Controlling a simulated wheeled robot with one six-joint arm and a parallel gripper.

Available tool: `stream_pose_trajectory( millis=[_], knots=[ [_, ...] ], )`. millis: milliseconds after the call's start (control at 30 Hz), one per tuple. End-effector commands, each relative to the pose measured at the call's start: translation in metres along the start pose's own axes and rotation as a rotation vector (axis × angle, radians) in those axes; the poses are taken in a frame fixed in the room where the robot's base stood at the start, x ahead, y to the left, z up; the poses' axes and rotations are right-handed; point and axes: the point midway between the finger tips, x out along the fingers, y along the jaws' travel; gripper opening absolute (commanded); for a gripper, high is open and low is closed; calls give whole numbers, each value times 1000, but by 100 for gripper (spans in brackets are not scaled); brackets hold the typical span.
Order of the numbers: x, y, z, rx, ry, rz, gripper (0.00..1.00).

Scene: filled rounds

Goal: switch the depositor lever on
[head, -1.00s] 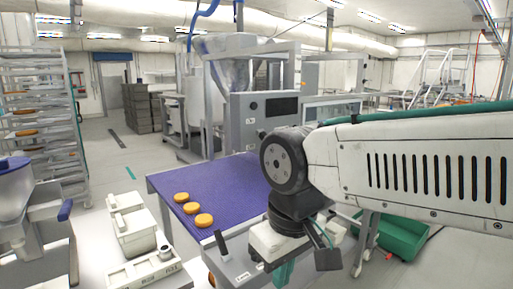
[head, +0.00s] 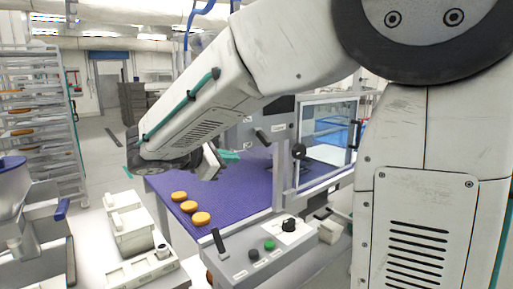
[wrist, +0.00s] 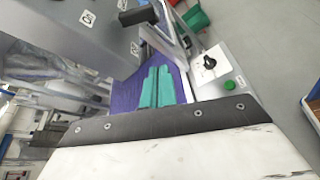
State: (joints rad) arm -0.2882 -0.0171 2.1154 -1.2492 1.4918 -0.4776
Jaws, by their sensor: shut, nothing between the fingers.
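A black lever (head: 262,137) sticks out from the front of the grey upright machine panel behind the belt. In the wrist view a black lever (wrist: 138,15) shows near the top on a grey panel, ahead of my fingers. A second dark lever (head: 218,240) stands tilted on the control box at the belt's front. The labels are too small to read, so I cannot tell which is the depositor's. My gripper (head: 229,156) has teal fingers, shut and empty, above the purple belt. In the wrist view the fingers (wrist: 157,88) lie together, apart from the lever.
The purple belt (head: 165,182) carries three orange-brown rounds (head: 190,207). The control box (head: 240,268) also has a green button (head: 269,245) and a black knob (head: 289,225). A clear guarded enclosure (head: 327,130) stands right of the panel. White tubs (head: 130,230) stand at left.

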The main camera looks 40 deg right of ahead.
Motion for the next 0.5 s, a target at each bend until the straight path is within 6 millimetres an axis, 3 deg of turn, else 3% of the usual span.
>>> stream_pose_trajectory(
  millis=[100,500],
  knots=[
    [-3,8,-3,-21,-16,28,0],
    [4,8,-2,-19,-18,26,0]
  ],
)
